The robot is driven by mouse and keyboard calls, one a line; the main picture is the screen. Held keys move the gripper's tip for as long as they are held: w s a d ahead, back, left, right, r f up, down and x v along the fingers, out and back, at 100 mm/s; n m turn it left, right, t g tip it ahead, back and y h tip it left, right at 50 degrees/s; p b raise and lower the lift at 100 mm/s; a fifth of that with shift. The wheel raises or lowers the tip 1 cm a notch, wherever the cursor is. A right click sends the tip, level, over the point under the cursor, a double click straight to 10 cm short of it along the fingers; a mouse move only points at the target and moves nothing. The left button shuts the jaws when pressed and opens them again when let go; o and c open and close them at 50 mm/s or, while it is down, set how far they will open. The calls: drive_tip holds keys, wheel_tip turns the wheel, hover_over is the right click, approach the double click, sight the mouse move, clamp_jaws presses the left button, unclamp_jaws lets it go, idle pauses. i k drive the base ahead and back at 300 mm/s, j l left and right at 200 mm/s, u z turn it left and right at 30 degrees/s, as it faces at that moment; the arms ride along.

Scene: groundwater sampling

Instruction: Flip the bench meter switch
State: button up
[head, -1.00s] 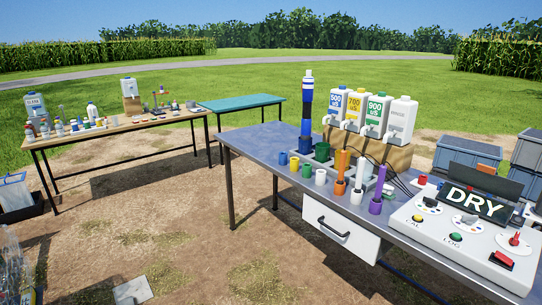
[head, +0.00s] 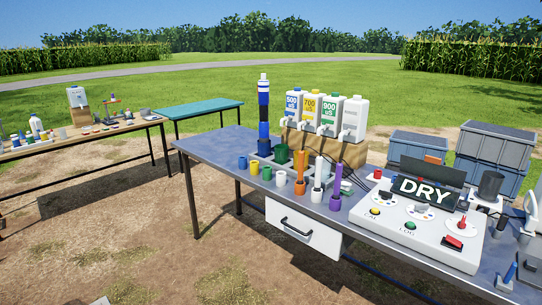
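The bench meter (head: 430,235) is a white sloped box on the right part of the grey bench. Its dark display (head: 424,191) reads DRY. A red rocker switch (head: 453,242) sits at the lower right of its face, with a red-handled knob (head: 462,224) just above it. The face also has a yellow button (head: 375,211) marked CAL, a green button (head: 410,225) marked LOG and white dials. I cannot tell the rocker's position at this size. My gripper is not in view.
The grey bench (head: 215,152) holds colored cups, upright probes in holders and white jugs (head: 354,120) on a wooden block. A white drawer (head: 295,229) hangs under it. Grey crates (head: 490,150) stand behind the meter. Bare dirt lies in front at left.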

sight(451, 239)
drive_tip(key=z, duration=1.25)
drive_tip(key=i+l+z, duration=0.2)
drive_tip(key=i, duration=0.95)
drive_tip(key=j, duration=0.1)
